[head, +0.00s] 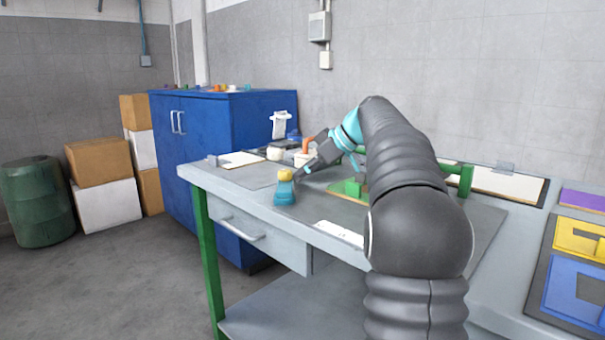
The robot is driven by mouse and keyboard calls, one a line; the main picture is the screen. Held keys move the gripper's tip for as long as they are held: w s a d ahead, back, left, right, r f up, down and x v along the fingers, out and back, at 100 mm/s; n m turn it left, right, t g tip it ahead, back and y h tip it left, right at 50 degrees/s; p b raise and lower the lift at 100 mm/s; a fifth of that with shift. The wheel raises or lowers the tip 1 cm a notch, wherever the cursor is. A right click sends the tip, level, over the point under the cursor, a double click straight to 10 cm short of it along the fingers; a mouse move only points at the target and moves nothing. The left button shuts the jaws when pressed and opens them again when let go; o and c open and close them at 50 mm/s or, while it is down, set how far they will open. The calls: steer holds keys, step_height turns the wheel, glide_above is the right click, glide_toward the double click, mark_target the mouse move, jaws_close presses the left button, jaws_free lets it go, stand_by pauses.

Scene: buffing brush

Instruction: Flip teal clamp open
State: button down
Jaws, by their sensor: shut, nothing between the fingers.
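A small teal piece (284,191) with a yellow top (286,173) stands near the front left edge of the workbench. It is the only teal thing on the bench that I can make out, and I take it for the teal clamp. It is too small here to tell whether it is open or shut. My gripper (299,173) is dark, shut and empty. It reaches down from the right, with its tips just right of the clamp's yellow top. I cannot tell whether they touch it.
A green fixture (349,189) stands on the bench right of the clamp, beneath my arm. A clipboard (237,160), a white cup (275,154) and a blue cabinet (190,130) are farther back. Yellow and blue trays (576,285) lie at the right. A white card (338,232) lies near the front edge.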

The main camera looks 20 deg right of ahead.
steer(key=d, duration=0.1)
steer(key=s+d, duration=0.1)
steer(key=d, duration=0.1)
steer(key=s+d+p, duration=0.1)
steer(key=shift+d+r, duration=0.25)
steer(key=shift+r, duration=0.1)
steer(key=s+d+r, duration=0.1)
steer(key=d+r, duration=0.1)
steer(key=d+r+p, duration=0.1)
steer(key=d+r, duration=0.1)
steer(key=s+d+r, duration=0.1)
steer(key=d+r, duration=0.1)
steer(key=shift+s, duration=0.3)
